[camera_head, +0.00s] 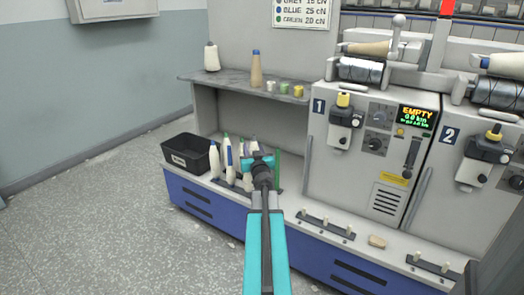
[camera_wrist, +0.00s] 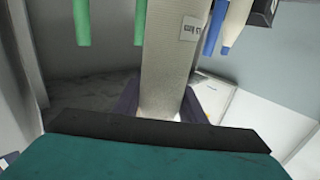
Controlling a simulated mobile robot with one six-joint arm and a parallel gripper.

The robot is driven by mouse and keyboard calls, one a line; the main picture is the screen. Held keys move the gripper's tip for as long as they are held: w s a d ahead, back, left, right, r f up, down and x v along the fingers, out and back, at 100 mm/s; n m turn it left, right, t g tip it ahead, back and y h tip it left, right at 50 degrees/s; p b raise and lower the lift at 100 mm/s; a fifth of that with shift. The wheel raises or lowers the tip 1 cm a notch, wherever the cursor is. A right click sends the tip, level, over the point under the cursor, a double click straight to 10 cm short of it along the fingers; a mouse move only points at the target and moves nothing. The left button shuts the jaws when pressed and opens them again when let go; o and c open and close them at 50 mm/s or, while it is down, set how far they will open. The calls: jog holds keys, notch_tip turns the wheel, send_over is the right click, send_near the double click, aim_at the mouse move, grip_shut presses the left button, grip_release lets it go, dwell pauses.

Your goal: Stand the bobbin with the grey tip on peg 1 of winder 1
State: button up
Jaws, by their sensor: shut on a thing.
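My gripper (camera_head: 257,160), teal and dark, reaches down at the right part of the bobbin rack on the low ledge. In the wrist view a broad grey-beige shaft with a small printed label (camera_wrist: 188,28) stands between the dark fingers (camera_wrist: 160,108). I take it for the bobbin with the grey tip, shut in my jaws; its tip is not clear to see. In the head view my gripper mostly hides it. Winder 1 (camera_head: 318,150) stands to the right. Its peg rail (camera_head: 325,226), with several short pale pegs, lies on the ledge below; the pegs look empty.
Bobbins with green (camera_head: 227,150) and blue tips (camera_wrist: 215,25) stand close left of my gripper. A green tube (camera_head: 278,168) stands just right. A black bin (camera_head: 170,152) is at the left. A shelf (camera_head: 230,84) overhangs behind. A tan block (camera_head: 377,241) lies right of the rail.

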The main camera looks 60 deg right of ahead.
jog(key=w+a+r+n+t+y, duration=0.25)
jog(key=w+a+y, duration=0.3)
jog(key=a, duration=0.55)
jog(key=w+a+r+n+t+y, duration=0.1)
jog(key=w+a+n+y, duration=0.3)
jog(key=w+a, duration=0.5)
jog(key=w+a+r+n+t+y, duration=0.1)
jog(key=w+a+n+t+y, duration=0.2)
jog(key=a, duration=1.1)
jog(key=s+a+f+n+g+y, duration=0.1)
jog(key=a+n+g+y, duration=0.3)
jog(key=a, duration=1.3)
jog(key=s+a+f+n+g+y, duration=0.2)
jog(key=a+n+y, duration=0.5)
jog(key=a, duration=1.1)
jog(key=s+g+y, duration=0.1)
jog(key=g+y, duration=0.1)
jog(key=y, duration=0.2)
jog(key=shift+f, duration=0.15)
jog(key=shift+s+d+y, duration=0.1)
jog(key=shift+s+y, duration=0.1)
jog(key=shift+y, duration=0.05)
